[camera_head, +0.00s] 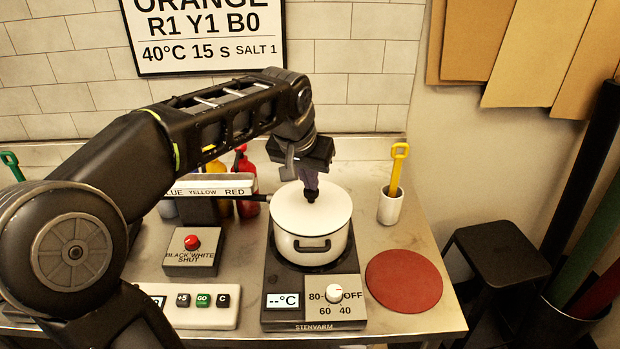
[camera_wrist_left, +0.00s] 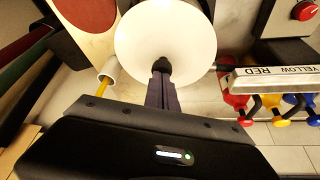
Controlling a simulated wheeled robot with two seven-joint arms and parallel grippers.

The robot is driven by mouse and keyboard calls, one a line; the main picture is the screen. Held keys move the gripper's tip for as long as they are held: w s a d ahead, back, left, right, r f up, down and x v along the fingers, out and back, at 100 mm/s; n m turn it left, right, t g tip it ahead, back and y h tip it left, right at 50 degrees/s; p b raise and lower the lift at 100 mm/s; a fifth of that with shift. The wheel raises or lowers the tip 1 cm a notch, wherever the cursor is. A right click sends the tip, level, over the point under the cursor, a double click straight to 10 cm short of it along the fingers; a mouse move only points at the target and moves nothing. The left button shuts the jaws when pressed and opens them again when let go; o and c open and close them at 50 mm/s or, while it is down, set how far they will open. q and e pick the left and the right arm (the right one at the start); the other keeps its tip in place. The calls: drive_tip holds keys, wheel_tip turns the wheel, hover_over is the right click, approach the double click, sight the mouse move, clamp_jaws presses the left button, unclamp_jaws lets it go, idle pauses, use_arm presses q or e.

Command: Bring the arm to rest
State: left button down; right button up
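A white lid (camera_head: 333,208) lies on a white pot (camera_head: 290,246) with dark handles, standing on the hot plate (camera_head: 282,279) at the middle of the table. My left gripper (camera_head: 311,193) points down at the middle of the lid, its fingers around the lid's small black knob. The wrist view shows the fingers (camera_wrist_left: 161,72) close together at the knob, with the white lid (camera_wrist_left: 190,32) beyond. The fingers look shut on the knob. My left arm reaches in from the left over the table. My right gripper is not in view.
A red round mat (camera_head: 404,281) lies right of the hot plate. A white cup (camera_head: 390,207) with a yellow-handled tool stands behind it. A labelled rack (camera_head: 213,186), bottles, a red-button box (camera_head: 192,253) and a key panel (camera_head: 203,305) are on the left. A black stool (camera_head: 502,249) stands right.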

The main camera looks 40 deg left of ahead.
use_arm(q)
wheel_tip(320, 180, up, 7)
drive_tip(key=p, duration=0.5)
idle(0.7)
drive_tip(key=shift+f, duration=0.1)
idle(0.5)
